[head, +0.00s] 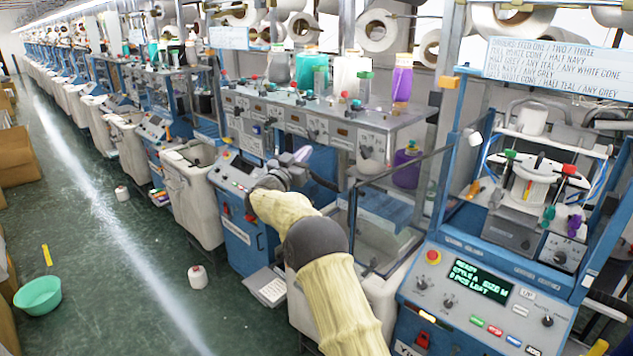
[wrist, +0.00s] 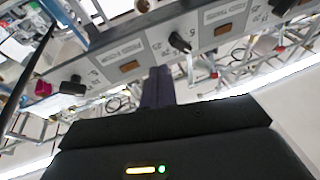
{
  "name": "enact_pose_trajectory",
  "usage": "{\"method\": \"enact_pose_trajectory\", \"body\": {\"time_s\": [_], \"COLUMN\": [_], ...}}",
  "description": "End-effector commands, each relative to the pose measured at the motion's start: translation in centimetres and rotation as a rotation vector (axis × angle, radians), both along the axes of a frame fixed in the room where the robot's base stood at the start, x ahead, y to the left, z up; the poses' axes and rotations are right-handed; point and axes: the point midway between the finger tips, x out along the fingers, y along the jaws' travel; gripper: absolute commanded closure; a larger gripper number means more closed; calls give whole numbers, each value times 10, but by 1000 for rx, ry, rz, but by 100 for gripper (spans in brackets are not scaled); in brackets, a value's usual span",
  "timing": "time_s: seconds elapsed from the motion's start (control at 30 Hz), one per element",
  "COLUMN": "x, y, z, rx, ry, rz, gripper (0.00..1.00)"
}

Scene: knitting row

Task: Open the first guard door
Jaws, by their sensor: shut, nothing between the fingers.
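A clear guard panel (head: 398,205) with a dark edge shows in the head view, left of the near knitting machine (head: 500,235). I cannot tell for sure whether it is the first guard door, or how far it stands open. My gripper (head: 301,156) is left of the panel and apart from it, in front of a grey control rail (head: 340,128). In the wrist view its dark fingers (wrist: 158,76) are together and empty, pointing at the rail with knobs (wrist: 200,38). No handle is clearly visible, and my arm hides part of the area below the gripper.
More knitting machines (head: 155,130) recede to the left in a row, with pale bins (head: 188,190) between them. A green basin (head: 38,295) and a small white cone (head: 198,277) are on the floor. The aisle's middle is clear. Yarn cones (head: 375,32) hang above.

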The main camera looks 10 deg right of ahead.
Motion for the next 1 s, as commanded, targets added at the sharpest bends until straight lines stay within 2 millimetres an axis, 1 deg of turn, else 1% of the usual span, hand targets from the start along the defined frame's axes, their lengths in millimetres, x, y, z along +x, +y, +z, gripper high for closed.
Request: {"method": "enact_pose_trajectory", "body": {"time_s": [0.03,0.13,0.27,0.37,0.47,0.5,0.57,0.6,0.67,0.7,0.77,0.8,0.87,0.9,0.97,1.0], "x": [0,-2,-18,-42,-75,-92,-119,-140,-173,-197,-236,-264,-308,-338,-381,-408], "y": [4,17,31,38,42,42,41,40,37,34,29,25,19,14,7,3], "z": [-3,-10,-33,-59,-91,-105,-127,-143,-166,-181,-205,-220,-243,-257,-275,-286], "rx": [-9,-13,4,35,79,101,136,164,206,236,286,319,370,405,454,482], "ry": [26,94,220,343,480,540,635,700,800,867,972,1043,1150,1219,1319,1378], "rz": [79,234,415,531,624,654,693,714,735,743,748,745,733,719,693,673], "gripper": [100,100,100,100,100,100,100,100,100,100,100,100,100,100,100,100]}}
